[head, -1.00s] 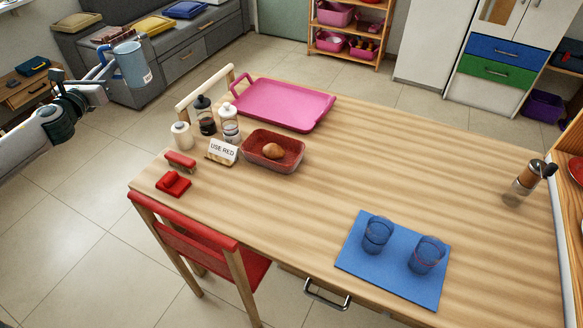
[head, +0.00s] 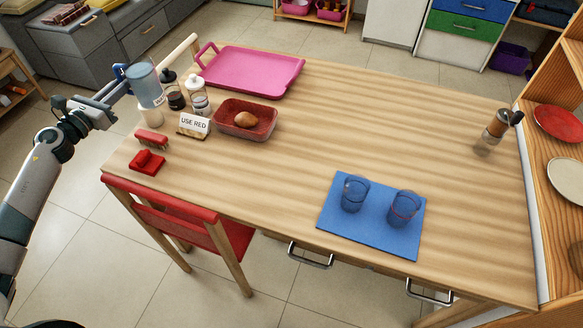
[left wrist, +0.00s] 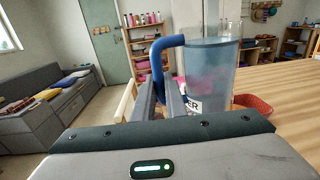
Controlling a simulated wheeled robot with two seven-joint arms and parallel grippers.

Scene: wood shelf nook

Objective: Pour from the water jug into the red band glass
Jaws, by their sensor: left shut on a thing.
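The water jug (head: 146,86) is a clear bluish jug with a blue handle, upright in the air at the table's left end. My left gripper (head: 122,84) is shut on its handle; the left wrist view shows the fingers around the blue handle (left wrist: 157,62) and the jug body (left wrist: 210,75) to the right. The red band glass (head: 403,208) stands on the right of a blue mat (head: 372,240), with a thin red line around it. A similar glass (head: 354,193) with a dark blue band stands to its left. My right gripper is out of view.
A "USE RED" sign (head: 194,125), a red bin (head: 262,131) with a bread roll, a pink tray (head: 250,72) and bottles (head: 199,96) stand on the left half. A pepper mill (head: 497,125) stands at the right. The table's middle is clear.

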